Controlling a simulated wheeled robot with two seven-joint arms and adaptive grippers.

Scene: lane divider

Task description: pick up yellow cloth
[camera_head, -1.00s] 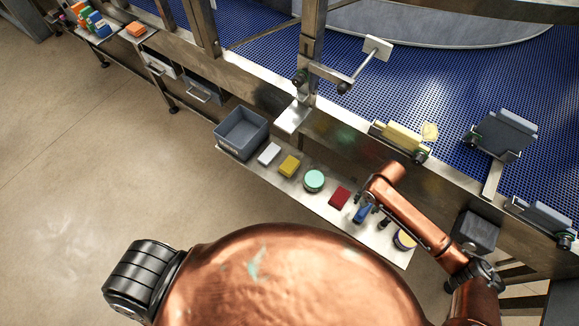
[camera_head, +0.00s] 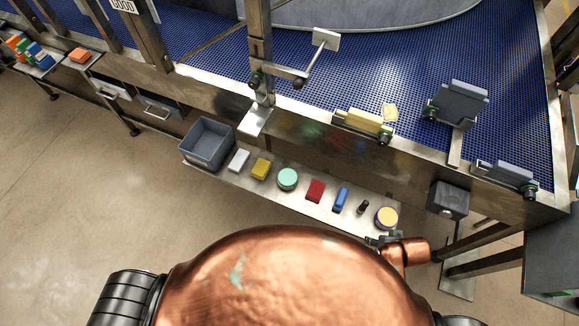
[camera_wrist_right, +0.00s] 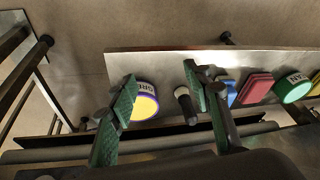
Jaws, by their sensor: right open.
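A small folded yellow cloth (camera_head: 261,168) lies on the narrow metal shelf in the head view, between a white block (camera_head: 238,160) and a round teal tin (camera_head: 287,179). It does not show in the right wrist view. My right gripper (camera_head: 383,239) is at the shelf's right end, near the round purple tin with a yellow top (camera_head: 387,217), far right of the cloth. In the wrist view its green fingers (camera_wrist_right: 163,92) are apart and empty, with the tin (camera_wrist_right: 145,105) and a small black bottle (camera_wrist_right: 185,104) beyond them. My left gripper is out of view.
A grey bin (camera_head: 207,143) stands at the shelf's left end. A red block (camera_head: 315,190) and a blue item (camera_head: 340,200) lie between the teal tin and the bottle. Behind the shelf is a blue conveyor (camera_head: 370,65) with a metal edge. A dark box (camera_head: 447,200) stands at right.

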